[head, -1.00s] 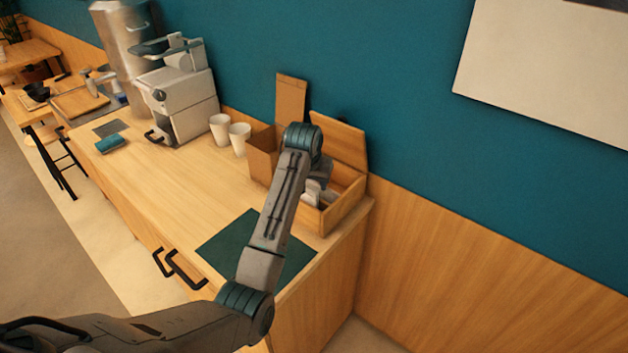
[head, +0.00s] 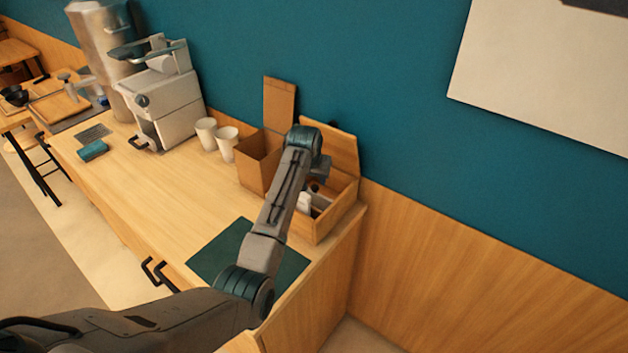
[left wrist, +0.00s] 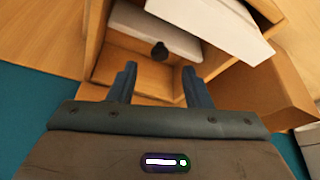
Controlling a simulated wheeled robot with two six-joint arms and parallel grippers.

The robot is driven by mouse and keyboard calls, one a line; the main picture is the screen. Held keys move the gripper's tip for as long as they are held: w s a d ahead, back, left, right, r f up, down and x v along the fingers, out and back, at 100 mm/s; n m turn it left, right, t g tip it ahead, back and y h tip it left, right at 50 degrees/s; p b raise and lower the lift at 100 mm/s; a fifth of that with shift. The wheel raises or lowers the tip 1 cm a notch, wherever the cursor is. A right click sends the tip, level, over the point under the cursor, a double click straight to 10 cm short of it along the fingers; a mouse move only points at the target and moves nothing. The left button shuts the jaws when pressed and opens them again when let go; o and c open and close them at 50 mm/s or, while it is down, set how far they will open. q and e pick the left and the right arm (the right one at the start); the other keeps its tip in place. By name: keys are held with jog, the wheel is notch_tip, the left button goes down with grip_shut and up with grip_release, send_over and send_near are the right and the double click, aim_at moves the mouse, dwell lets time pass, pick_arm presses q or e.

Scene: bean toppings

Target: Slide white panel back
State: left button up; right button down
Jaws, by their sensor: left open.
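The wooden box (head: 318,226) with its lid (head: 333,143) raised stands at the right end of the counter. A white panel (left wrist: 140,27) with a small black knob lies inside the box in the left wrist view. A second white piece (left wrist: 215,22) shows nearer the wrist camera, at the upper right. In the head view a white part (head: 303,201) shows inside the box, partly behind my arm. My left gripper (left wrist: 158,80) is open and empty, its fingers over the box and pointing toward the knob, apart from it. My right gripper is not in view.
An open brown carton (head: 256,163) stands beside the box on its left. Two white cups (head: 216,139), a coffee machine (head: 166,100) and a teal cloth (head: 93,150) are farther left. A dark green mat (head: 217,255) lies in front. The counter's middle is clear.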

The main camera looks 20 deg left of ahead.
aim_at(315, 187)
pick_arm(q)
jog(key=shift+p+x, duration=0.4)
jog(key=shift+x, duration=2.15)
jog(key=shift+w, duration=0.1)
grip_shut()
